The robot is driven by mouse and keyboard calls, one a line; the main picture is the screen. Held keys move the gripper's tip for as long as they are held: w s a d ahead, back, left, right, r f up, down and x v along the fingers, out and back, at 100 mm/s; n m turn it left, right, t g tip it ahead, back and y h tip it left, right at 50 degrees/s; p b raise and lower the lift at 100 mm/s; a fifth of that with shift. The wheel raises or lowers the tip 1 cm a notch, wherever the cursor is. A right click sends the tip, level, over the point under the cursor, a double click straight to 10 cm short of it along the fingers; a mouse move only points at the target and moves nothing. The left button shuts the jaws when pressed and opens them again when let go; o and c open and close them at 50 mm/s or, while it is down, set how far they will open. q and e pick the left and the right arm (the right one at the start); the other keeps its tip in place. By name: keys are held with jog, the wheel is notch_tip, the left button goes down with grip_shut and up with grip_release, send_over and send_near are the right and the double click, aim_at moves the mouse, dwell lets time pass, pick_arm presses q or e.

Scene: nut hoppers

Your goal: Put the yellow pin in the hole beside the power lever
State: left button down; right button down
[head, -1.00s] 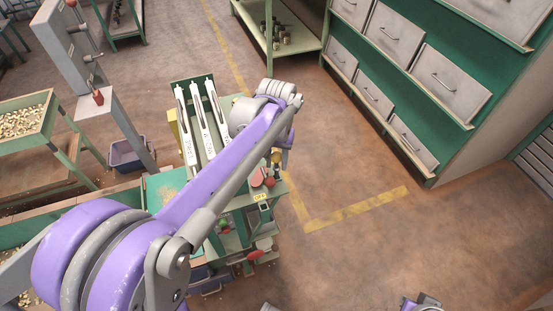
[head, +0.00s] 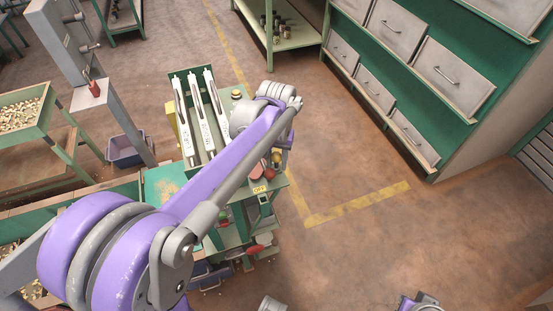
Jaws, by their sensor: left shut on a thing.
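My left arm reaches over the green machine bench. Its forearm hides most of my left gripper (head: 278,155), which hangs near the bench's right edge. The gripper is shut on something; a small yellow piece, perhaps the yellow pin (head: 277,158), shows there. Just below it are a red round part (head: 257,172) and a yellow label (head: 260,189) on the bench. A red-handled lever (head: 94,89) sits on the grey column at the left. I cannot tell which lever is the power lever, and I cannot make out the hole. My right gripper's fingers do not show.
White slanted tubes (head: 201,113) stand on the bench left of my forearm. A yellow-topped knob (head: 236,94) is behind it. A red-handled part (head: 254,249) sticks out lower down. Drawer cabinet (head: 440,85) stands at right. The floor between is clear.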

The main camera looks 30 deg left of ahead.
pick_arm(q)
jog(key=shift+c, duration=2.2)
grip_release()
jog(key=shift+a, duration=0.1)
jog(key=shift+r, duration=0.35)
jog(key=r, duration=0.3)
jog(key=r+p, duration=0.1)
jog(key=r, duration=0.6)
jog(key=shift+d+r, duration=0.1)
jog(key=shift+d, duration=0.15)
jog(key=shift+r, duration=0.1)
